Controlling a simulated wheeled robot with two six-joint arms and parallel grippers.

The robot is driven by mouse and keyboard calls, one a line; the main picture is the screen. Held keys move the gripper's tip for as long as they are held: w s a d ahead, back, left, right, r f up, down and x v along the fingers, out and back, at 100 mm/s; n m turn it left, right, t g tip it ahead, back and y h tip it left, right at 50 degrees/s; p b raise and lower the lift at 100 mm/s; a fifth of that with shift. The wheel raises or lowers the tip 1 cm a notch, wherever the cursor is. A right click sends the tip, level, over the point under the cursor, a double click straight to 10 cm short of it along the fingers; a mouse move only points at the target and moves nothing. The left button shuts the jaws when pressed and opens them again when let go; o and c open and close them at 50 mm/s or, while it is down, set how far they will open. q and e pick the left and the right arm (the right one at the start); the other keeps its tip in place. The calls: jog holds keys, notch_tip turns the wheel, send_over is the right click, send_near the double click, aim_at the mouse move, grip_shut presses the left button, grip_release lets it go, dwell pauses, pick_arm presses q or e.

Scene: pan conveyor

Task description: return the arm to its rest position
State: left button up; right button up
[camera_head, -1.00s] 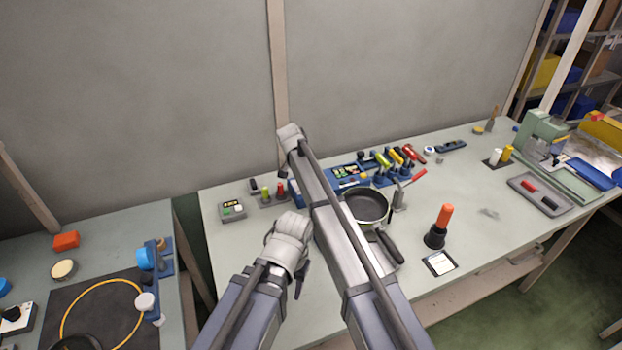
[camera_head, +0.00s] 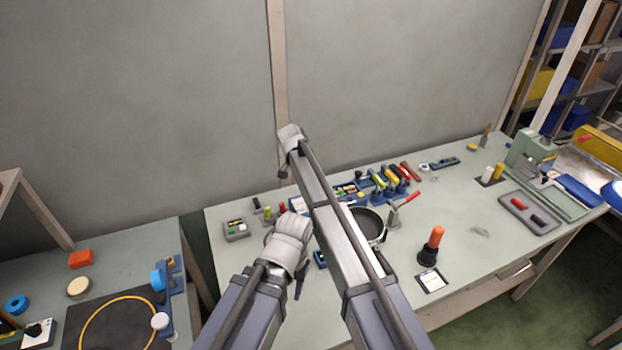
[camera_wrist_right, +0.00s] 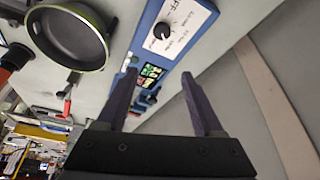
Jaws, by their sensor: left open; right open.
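My left arm comes in at the bottom centre of the head view, with its wrist bent over the bench front. The left gripper (camera_head: 300,288) is partly hidden behind the wrist, with a dark finger tip showing. It is open and I see nothing in it. My right arm reaches up across the middle of the head view, and its gripper is mostly hidden behind its far end. In the right wrist view, the right gripper (camera_wrist_right: 162,78) is open and empty, its dark fingers apart above a blue panel with a dial (camera_wrist_right: 162,31).
A pan (camera_head: 372,224) sits on the bench (camera_head: 480,215), partly behind my right arm; it also shows in the wrist view (camera_wrist_right: 70,38). An orange-handled tool (camera_head: 436,240) stands to its right. A left table (camera_head: 125,250) holds a dark mat with a yellow ring (camera_head: 118,298).

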jog(key=s+d+f+n+g+y, duration=0.1)
jog(key=s+d+n, duration=0.35)
jog(key=s, duration=0.75)
jog(key=s+d+n+g+y, duration=0.1)
jog(key=s+d+n, duration=0.1)
jog(key=s+d, duration=0.7)
jog(key=s+d+f+n+y, duration=0.1)
jog(key=s+d+n, duration=0.25)
jog(key=s, duration=1.05)
jog(key=s+a+n+g+h, duration=0.1)
jog(key=s+a, duration=0.3)
jog(key=a, duration=0.6)
jog(key=shift+s+a+r+n, duration=0.15)
jog(key=shift+s+r+n, duration=0.2)
jog(key=shift+n, duration=0.55)
jog(key=shift+s+f+g, duration=0.1)
jog(key=shift+g, duration=0.2)
